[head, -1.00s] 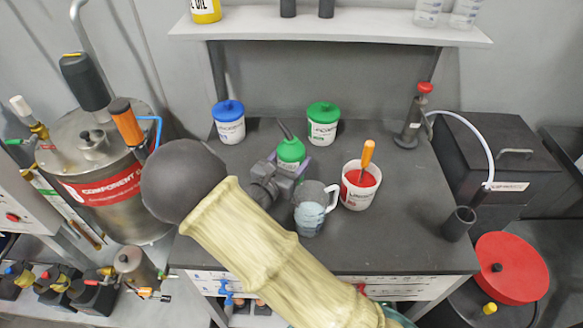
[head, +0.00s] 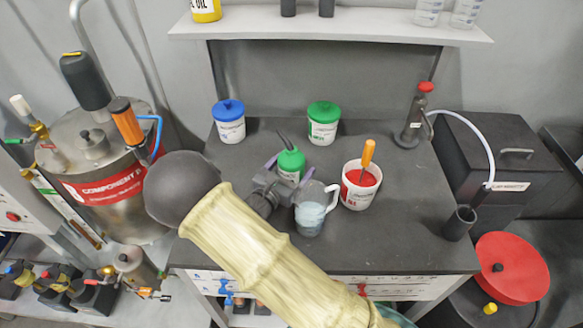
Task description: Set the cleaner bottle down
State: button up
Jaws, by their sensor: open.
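The cleaner bottle, a small green bottle (head: 291,164) with a thin dark spout, stands about upright on the dark bench top (head: 390,240) near its middle. My gripper (head: 290,167) comes from the front left. Its purple-edged fingers are open, one on each side of the bottle, with a gap visible at least on the left. The lower part of the bottle is partly hidden by the gripper, so I cannot see its base clearly.
A clear jug (head: 312,210) stands close in front of the bottle. A white tub with red contents (head: 359,190) is to the right. Blue-lidded (head: 229,125) and green-lidded (head: 323,125) tubs stand behind. A pump bottle (head: 412,125) stands at the right; bench between is free.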

jog(key=shift+s+r, duration=0.1)
jog(key=shift+r, duration=0.05)
jog(key=b+v, duration=0.1)
jog(key=v, duration=1.1)
